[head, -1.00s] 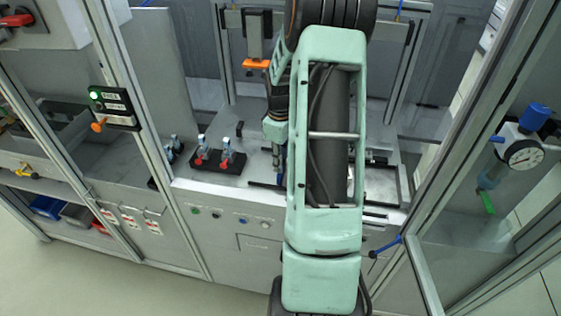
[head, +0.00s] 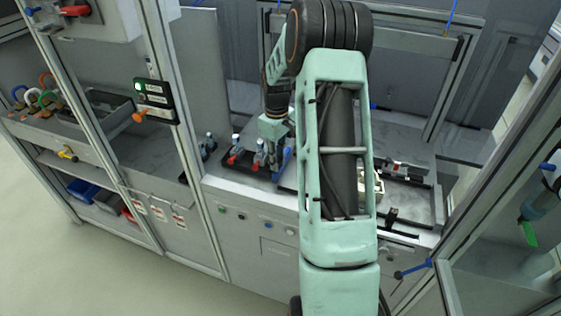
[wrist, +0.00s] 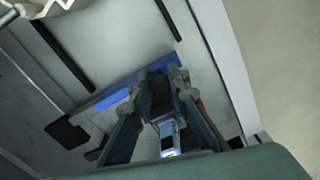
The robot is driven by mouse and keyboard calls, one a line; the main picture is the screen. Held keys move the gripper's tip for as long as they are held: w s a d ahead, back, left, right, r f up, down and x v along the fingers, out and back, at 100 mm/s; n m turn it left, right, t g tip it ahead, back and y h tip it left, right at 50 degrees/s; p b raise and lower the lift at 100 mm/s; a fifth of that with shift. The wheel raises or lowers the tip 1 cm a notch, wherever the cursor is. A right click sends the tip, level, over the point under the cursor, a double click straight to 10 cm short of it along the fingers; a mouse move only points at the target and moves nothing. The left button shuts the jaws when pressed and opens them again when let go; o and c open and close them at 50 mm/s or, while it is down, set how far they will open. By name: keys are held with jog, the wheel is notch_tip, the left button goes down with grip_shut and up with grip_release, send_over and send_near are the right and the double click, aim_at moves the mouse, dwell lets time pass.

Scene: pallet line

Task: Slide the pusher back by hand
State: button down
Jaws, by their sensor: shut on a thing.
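My gripper (wrist: 160,82) shows in the wrist view with both dark blue-grey fingers closed around a dark block (wrist: 157,98). This looks like the grip of the pusher, whose blue bar (wrist: 118,92) lies across just behind the fingers on the pale bench surface. A small shiny silver-and-blue piece (wrist: 168,138) shows between the finger bases. In the head view, my gripper (head: 279,165) is low over the bench, right beside a blue upright part (head: 285,160), probably the pusher. My arm hides much of the bench's middle there.
A black holder (head: 232,167) with red-and-blue fittings stands close left of my gripper. A pale block (head: 371,186) and black rails (head: 410,180) lie right of my arm. Frame posts (head: 170,110) flank the cell. A green-lit switch box (head: 153,100) hangs on the left post.

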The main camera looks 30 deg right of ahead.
jog(key=c, duration=1.9)
grip_release()
jog(key=shift+w+a, duration=0.25)
jog(key=shift+w, duration=0.05)
jog(key=shift+o, duration=0.4)
jog(key=shift+s+d, duration=0.1)
jog(key=shift+r, duration=0.15)
notch_tip(320, 180, up, 12)
